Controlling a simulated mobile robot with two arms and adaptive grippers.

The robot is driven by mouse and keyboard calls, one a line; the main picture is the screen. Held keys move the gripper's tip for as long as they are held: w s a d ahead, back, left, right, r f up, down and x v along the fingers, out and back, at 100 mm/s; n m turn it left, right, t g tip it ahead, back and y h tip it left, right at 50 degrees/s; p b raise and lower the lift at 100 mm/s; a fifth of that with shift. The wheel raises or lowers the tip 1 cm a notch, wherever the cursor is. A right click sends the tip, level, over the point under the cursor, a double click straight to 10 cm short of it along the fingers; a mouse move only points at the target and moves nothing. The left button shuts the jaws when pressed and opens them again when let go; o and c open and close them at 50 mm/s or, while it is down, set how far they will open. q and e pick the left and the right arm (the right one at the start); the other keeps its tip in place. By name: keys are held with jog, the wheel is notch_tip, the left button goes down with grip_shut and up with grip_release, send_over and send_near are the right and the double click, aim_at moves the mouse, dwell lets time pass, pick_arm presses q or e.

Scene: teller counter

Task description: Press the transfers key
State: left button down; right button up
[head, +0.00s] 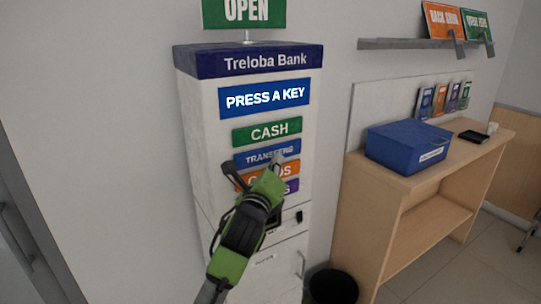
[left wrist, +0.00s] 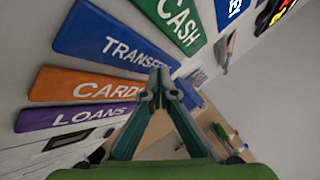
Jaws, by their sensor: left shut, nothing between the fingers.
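The blue TRANSFERS key (head: 255,157) is on the front of the white Treloba Bank machine (head: 195,130), between the green CASH key (head: 267,132) and the orange CARDS key (head: 252,169). My left gripper (head: 277,159) is shut and empty, with its fingertips in front of the right part of the TRANSFERS key. In the left wrist view, the TRANSFERS key (left wrist: 90,35) lies beyond the fingertips (left wrist: 160,76), which hide the end of its lettering. I cannot tell whether they touch it. My right gripper is not in view.
The purple LOANS key (left wrist: 70,116) is lowest, partly covered by my left gripper in the head view. The screen (head: 264,98) reads PRESS A KEY. A wooden counter (head: 415,190) with a blue box (head: 400,140) stands right; a black bin (head: 333,287) is below.

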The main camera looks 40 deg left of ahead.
pick_arm(q)
jog(key=shift+a, duration=0.1)
jog(key=shift+w+a+r+p, duration=0.15)
jog(key=shift+a+p, duration=0.1)
jog(key=shift+p, duration=0.15)
jog(key=shift+a, duration=0.1)
jog(key=shift+w+a, duration=0.2)
jog(key=shift+a, duration=0.2)
dwell(0.6)
jog(key=shift+d, duration=0.15)
jog(key=shift+s+d+p, duration=0.4)
jog(key=shift+d+p, duration=0.1)
jog(key=shift+d, duration=0.15)
jog(key=shift+d+f, duration=0.1)
jog(key=shift+f, duration=0.1)
